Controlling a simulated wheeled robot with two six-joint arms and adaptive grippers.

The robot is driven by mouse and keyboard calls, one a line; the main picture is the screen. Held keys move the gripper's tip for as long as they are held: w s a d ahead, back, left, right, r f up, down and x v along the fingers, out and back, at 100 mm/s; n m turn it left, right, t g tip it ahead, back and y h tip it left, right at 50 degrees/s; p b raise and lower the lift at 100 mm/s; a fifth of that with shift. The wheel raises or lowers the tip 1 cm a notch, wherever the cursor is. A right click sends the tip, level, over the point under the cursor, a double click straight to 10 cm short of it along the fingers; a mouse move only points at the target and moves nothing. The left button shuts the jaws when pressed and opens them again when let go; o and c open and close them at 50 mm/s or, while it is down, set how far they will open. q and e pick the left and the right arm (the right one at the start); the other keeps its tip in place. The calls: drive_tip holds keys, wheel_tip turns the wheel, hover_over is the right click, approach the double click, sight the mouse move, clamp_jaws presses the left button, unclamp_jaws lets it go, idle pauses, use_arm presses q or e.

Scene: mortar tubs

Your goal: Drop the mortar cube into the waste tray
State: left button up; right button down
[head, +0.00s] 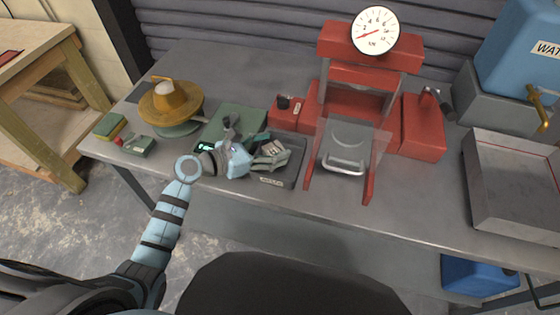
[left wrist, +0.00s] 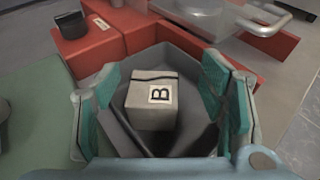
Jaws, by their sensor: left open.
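The mortar cube (left wrist: 152,98) is pale grey with a white label marked B. In the left wrist view it sits between the two teal-padded fingers of my left gripper (left wrist: 160,108), with gaps on both sides. The gripper is open. In the head view the left gripper (head: 266,151) is over the dark grey waste tray (head: 283,181), and the cube (head: 273,147) shows partly between its fingers. The tray's grey walls (left wrist: 190,42) surround the cube in the left wrist view. Whether the cube touches the tray floor is hard to tell. My right gripper is not in view.
A red press (head: 368,75) with a dial and clear guard stands right of the tray. A red box (head: 287,110) is behind it. A yellow-topped round device (head: 170,100) is at left. A large grey metal tray (head: 513,180) is at far right.

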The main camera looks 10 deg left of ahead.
use_arm(q)
drive_tip(key=v, duration=1.1)
drive_tip(key=shift+r, duration=0.1)
